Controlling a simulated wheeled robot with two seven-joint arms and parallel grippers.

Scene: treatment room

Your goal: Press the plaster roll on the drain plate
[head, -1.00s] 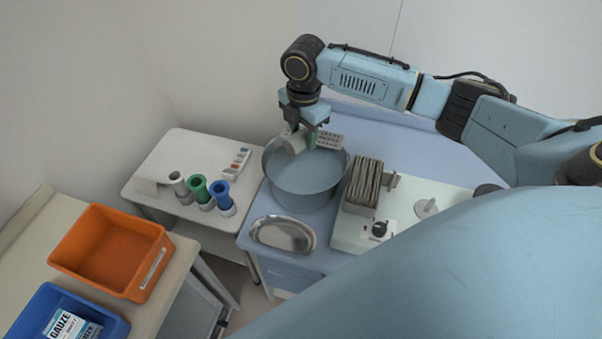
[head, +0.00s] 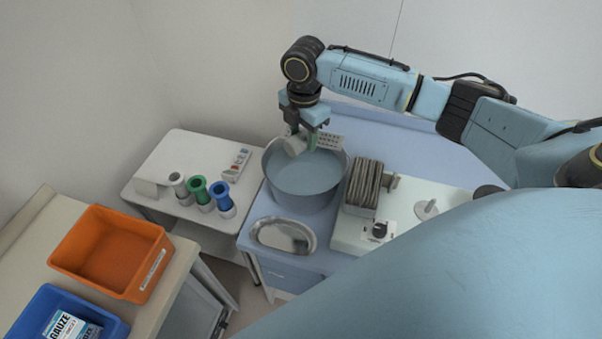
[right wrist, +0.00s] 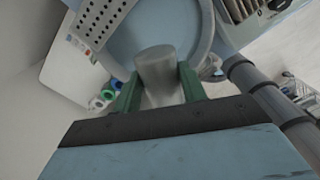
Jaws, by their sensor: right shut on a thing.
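My right gripper (head: 304,136) is shut on the grey-white plaster roll (head: 294,146) over the back part of the round grey basin (head: 305,202). The roll also shows between the green fingers in the right wrist view (right wrist: 157,68). The drain plate (head: 331,142), a pale perforated plate, sits at the basin's back right rim, just right of the roll. It also shows at the upper left of the right wrist view (right wrist: 98,20). The roll appears beside the plate, not on it. I cannot tell whether it touches the water. My left gripper is not in view.
A steel kidney-shaped tray (head: 283,236) lies in front of the basin. A white unit (head: 352,233) with a stack of dark slabs (head: 364,186) stands to its right. Rolls on a white side table (head: 180,148), an orange bin (head: 110,250) and a blue bin (head: 50,298) are left.

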